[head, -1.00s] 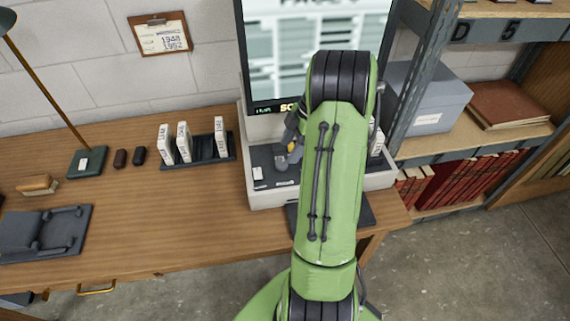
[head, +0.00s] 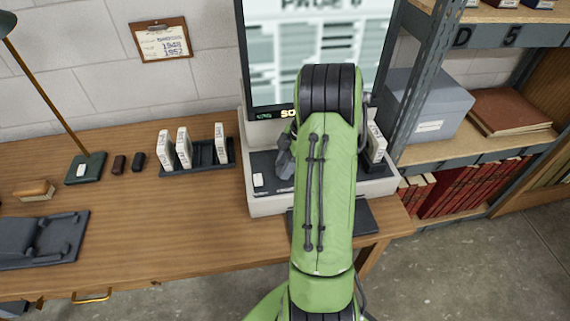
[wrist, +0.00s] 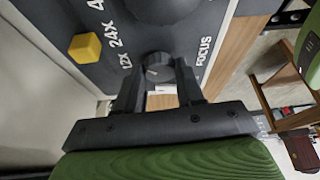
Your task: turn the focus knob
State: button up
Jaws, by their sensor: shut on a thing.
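The focus knob (wrist: 158,67) is a small dark round knob with a pale mark, beside the white word FOCUS on the dark panel (wrist: 120,71) in the wrist view. My gripper (wrist: 159,78) has one finger on each side of this knob and is shut on it. In the head view, the reader (head: 262,204) stands on the desk with its lit screen (head: 318,45) above, showing a page heading and blurred text blocks. My green arm hides the knob and most of the gripper there.
A yellow knob (wrist: 85,47) beside 24X markings and a larger dark knob (wrist: 160,8) are close to my gripper. A rack of white boxes (head: 209,153) stands left of the reader. A metal shelf unit (head: 425,75) stands close on the right.

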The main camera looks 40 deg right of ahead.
jog(key=shift+f+m+t+b, duration=0.15)
jog(key=shift+m+t+b, duration=0.35)
jog(key=shift+m+b, duration=0.55)
jog(key=shift+s+a+m+h, duration=0.1)
jog(key=shift+m+h, duration=0.3)
jog(key=shift+m, duration=0.55)
jog(key=o, duration=1)
jog(key=shift+r, duration=0.25)
jog(key=p+v, duration=0.6)
jog(key=v, duration=0.9)
jog(key=shift+s+r, duration=0.25)
